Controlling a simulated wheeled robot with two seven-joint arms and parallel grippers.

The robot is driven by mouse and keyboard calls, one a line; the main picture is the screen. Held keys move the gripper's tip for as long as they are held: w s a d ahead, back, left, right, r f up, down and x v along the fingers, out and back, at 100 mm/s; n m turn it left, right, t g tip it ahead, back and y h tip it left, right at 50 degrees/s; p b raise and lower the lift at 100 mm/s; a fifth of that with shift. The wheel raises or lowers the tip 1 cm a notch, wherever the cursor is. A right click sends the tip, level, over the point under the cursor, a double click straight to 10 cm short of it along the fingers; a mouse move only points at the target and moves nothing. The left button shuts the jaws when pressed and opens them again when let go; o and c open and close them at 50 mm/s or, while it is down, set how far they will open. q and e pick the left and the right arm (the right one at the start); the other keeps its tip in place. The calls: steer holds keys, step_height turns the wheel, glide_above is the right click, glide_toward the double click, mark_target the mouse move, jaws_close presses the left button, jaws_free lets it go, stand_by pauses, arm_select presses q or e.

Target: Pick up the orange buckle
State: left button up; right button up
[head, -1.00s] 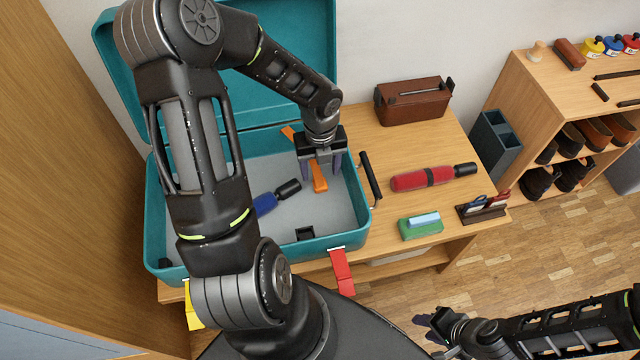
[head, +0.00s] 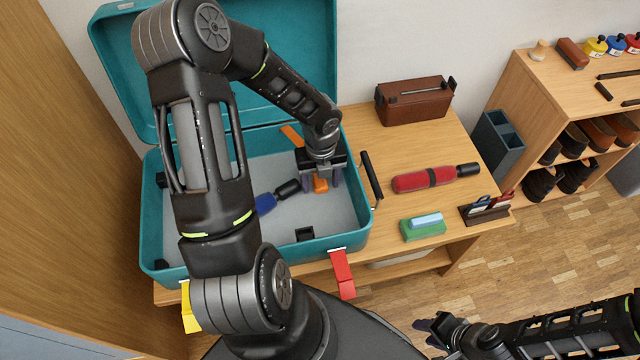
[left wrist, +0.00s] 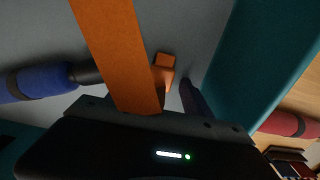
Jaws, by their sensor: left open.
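An orange buckle (head: 320,186) lies inside the open teal case, partly hidden under my left gripper. Another orange stretch of it shows behind the wrist (head: 292,136); the part between is covered. In the left wrist view a long orange strip (left wrist: 112,45) runs down to the gripper, with a small orange block (left wrist: 165,66) beside it. My left gripper (head: 321,180) is open and low in the case, pointing down, with its fingers on either side of the orange end. My right gripper (head: 430,330) is at the lower right over the floor, away from the case; its jaws are unclear.
The teal case (head: 355,225) has upright walls close right of my left gripper, and a black handle (head: 371,178). A blue-handled tool (head: 265,203) lies left of the gripper.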

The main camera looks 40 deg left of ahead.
stand_by(0.4)
arm_select(q)
jaws_close()
stand_by(0.4)
